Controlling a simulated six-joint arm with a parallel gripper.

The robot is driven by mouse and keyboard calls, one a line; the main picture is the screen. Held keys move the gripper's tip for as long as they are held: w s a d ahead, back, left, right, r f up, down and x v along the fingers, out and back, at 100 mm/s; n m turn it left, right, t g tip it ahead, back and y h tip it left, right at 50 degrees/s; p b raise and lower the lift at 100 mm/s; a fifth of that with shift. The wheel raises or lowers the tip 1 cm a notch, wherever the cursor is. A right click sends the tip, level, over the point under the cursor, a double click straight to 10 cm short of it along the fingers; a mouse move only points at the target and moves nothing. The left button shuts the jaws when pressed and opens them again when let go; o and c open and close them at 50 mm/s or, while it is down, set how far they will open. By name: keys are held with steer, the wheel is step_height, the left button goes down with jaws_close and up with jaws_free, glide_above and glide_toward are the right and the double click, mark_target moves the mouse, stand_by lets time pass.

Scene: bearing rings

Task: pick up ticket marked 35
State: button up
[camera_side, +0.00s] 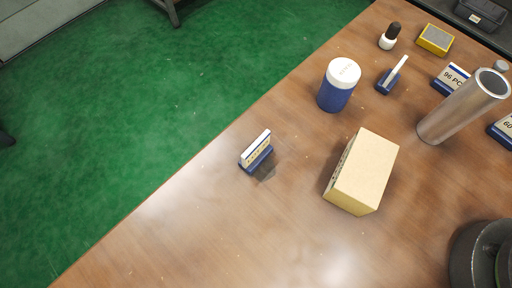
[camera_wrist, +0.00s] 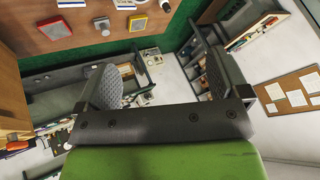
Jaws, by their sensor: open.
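No ticket that I can read shows 35. One ticket (camera_side: 256,147) stands in a blue base near the table's left edge, its marking too small to read. A thin ticket (camera_side: 398,70) stands in a blue base further back, seen nearly edge-on. A ticket marked 96 PC (camera_side: 454,76) stands at the back right. Another (camera_side: 504,126), partly cut off at the right edge, seems to start with 60. My gripper (camera_wrist: 160,78) shows in the wrist view with its two grey fingers apart and nothing between them. It points away from the tabletop, toward the room.
A cream box (camera_side: 364,172) stands right of the nearest ticket. A blue jar with a white lid (camera_side: 338,86) and a tall metal cylinder (camera_side: 462,108) stand behind. A dark-topped bottle (camera_side: 390,36) and a yellow-edged box (camera_side: 435,40) are further back. The table's front left is clear.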

steer(key=w+a+f+n+g, duration=0.1)
steer(key=w+a+n, duration=0.2)
steer(key=w+a, duration=0.35)
steer(key=n+g+y, duration=0.1)
steer(key=n+g, duration=0.2)
steer(key=n, duration=0.7)
glide_above(257, 144)
steer(key=s+d, duration=0.2)
step_height(257, 144, down, 20)
steer(key=x, duration=0.4)
steer(key=shift+a, duration=0.3)
steer(key=x, duration=0.4)
steer(key=shift+w+d+f, duration=0.2)
steer(key=shift+d+f, duration=0.05)
steer(key=shift+f, duration=0.1)
steer(key=shift+w+a+f, duration=0.2)
steer(key=shift+f, duration=0.35)
steer(key=shift+c, duration=0.2)
